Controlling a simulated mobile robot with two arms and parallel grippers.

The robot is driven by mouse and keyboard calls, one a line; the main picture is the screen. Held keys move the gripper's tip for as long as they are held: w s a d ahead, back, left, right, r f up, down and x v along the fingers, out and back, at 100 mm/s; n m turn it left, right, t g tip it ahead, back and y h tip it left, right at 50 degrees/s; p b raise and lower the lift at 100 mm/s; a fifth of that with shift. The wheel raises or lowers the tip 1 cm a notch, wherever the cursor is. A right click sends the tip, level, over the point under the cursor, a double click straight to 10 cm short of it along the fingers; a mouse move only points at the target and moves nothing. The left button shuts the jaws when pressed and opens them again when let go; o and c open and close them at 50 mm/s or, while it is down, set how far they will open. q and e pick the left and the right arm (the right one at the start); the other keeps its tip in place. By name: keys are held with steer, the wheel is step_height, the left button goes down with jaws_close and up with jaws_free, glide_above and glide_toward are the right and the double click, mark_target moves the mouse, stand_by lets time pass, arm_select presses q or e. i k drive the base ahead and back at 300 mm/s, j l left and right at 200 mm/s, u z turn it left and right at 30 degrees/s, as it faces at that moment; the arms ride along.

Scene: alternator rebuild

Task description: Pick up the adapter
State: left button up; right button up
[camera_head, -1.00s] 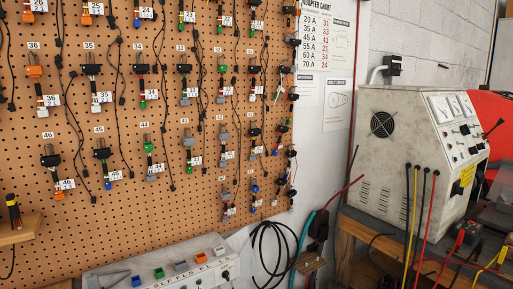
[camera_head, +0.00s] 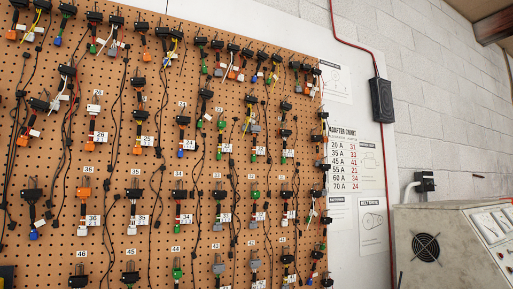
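Many adapters hang in rows on a brown pegboard (camera_head: 60,150), each a small connector with coloured parts, a short lead and a numbered tag. Adapter 36 (camera_head: 86,194) is orange and hangs at the lower left. Adapter 35 (camera_head: 133,194) is black, to its right. Adapter 34 (camera_head: 180,195) is dark with green and red parts. Adapter 26 (camera_head: 95,120) hangs above. The frames do not show which adapter is meant. Neither of my grippers is in view.
An adapter chart (camera_head: 343,161) on the wall right of the board pairs amp ratings with numbers. A black box (camera_head: 381,100) with a red cable is on the wall. A grey machine (camera_head: 425,225) with dials stands at the lower right.

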mark_target(254, 139)
steer(key=i+l+u, duration=0.3)
steer(key=i+l, duration=0.45)
steer(key=l, duration=0.15)
